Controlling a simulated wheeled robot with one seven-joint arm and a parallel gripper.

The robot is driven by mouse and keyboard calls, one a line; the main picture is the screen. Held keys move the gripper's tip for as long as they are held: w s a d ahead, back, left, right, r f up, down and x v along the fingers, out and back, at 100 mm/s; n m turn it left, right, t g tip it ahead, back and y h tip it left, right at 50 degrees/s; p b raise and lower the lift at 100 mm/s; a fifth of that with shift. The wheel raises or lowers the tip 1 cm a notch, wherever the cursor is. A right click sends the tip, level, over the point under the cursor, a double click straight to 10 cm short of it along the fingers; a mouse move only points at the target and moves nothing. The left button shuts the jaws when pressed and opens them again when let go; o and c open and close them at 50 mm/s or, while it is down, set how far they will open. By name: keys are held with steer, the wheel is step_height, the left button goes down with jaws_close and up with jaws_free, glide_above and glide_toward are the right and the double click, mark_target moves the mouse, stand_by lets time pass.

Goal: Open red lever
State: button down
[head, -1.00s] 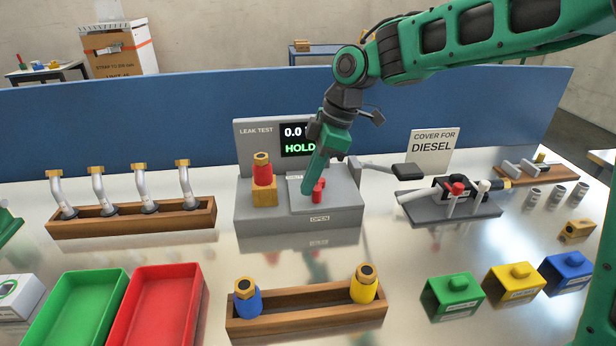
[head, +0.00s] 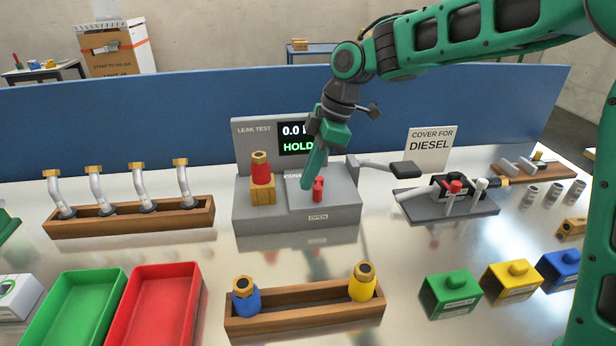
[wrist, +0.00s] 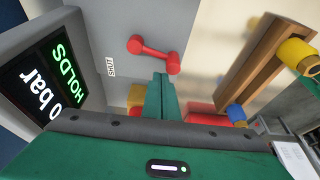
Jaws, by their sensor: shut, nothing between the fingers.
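The red lever (head: 318,189) stands on the grey leak test box, between a label at the back and the OPEN label (head: 318,217) at the front. In the wrist view the red lever (wrist: 153,50) is a short bar with rounded ends, and a SHUT label (wrist: 110,66) is on its left. My gripper (head: 306,184) points down just left of the lever. In the wrist view its green fingers (wrist: 160,80) are closed together with nothing between them, close to the lever's right end. I cannot tell whether they touch it.
The box's screen (head: 297,140) reads HOLDS in the wrist view. A red fitting with a brass top (head: 261,170) stands left of the lever. A grey arm with a black pad (head: 403,169) juts out right. A wooden rack (head: 305,315) stands in front.

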steer(key=shift+a, duration=0.3)
steer(key=a, duration=0.2)
steer(key=a+r, duration=0.1)
steer(key=shift+s, duration=0.3)
steer(key=v, duration=0.9)
steer(key=shift+f, duration=0.1)
